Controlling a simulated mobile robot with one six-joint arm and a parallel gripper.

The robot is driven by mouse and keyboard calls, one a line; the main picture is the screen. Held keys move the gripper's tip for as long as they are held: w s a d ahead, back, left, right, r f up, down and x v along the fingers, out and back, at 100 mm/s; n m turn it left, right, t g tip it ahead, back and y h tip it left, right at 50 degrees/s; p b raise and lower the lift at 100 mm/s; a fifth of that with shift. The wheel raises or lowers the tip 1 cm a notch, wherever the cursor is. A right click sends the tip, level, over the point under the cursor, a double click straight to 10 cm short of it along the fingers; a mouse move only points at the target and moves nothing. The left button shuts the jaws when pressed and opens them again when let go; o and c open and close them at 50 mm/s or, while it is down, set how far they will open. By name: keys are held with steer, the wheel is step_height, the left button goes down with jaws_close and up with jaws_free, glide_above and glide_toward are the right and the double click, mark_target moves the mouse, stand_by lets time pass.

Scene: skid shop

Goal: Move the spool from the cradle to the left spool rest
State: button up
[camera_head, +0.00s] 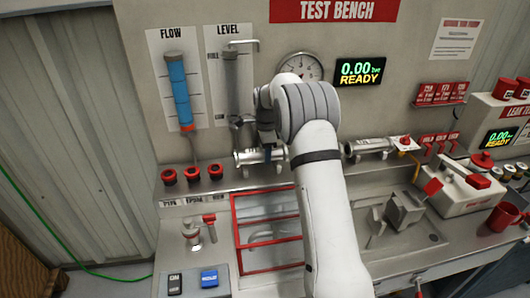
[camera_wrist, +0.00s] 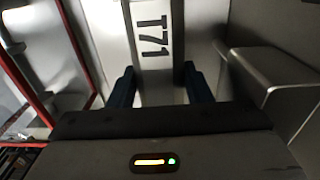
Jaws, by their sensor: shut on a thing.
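The spool (camera_wrist: 153,40) is a silver-grey cylinder with a white label reading T71. It fills the top middle of the wrist view. My gripper (camera_wrist: 160,88) has its two blue fingers on either side of the spool and is shut on it. In the head view my gripper (camera_head: 267,153) is by the silver pipe fitting at the back of the bench, below the level gauge, and my arm hides much of it. I cannot tell the spool from that fitting there. I cannot surely make out the cradle or the left spool rest.
A red frame (camera_head: 236,226) stands left of my arm; a grey block (camera_head: 404,212) is to its right. A silver pipe with a red cap (camera_head: 368,147) is at the back right. Red knobs (camera_head: 192,173) and a small tap (camera_head: 193,238) are at the left.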

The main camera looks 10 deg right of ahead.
steer(key=shift+f, duration=0.15)
steer(key=shift+f+b, duration=0.35)
steer(key=shift+f, duration=0.45)
stand_by(0.6)
steer(key=o, duration=0.9)
steer(key=shift+o, duration=0.4)
steer(key=o, duration=0.5)
steer(key=shift+c, duration=0.2)
steer(key=shift+r, duration=0.15)
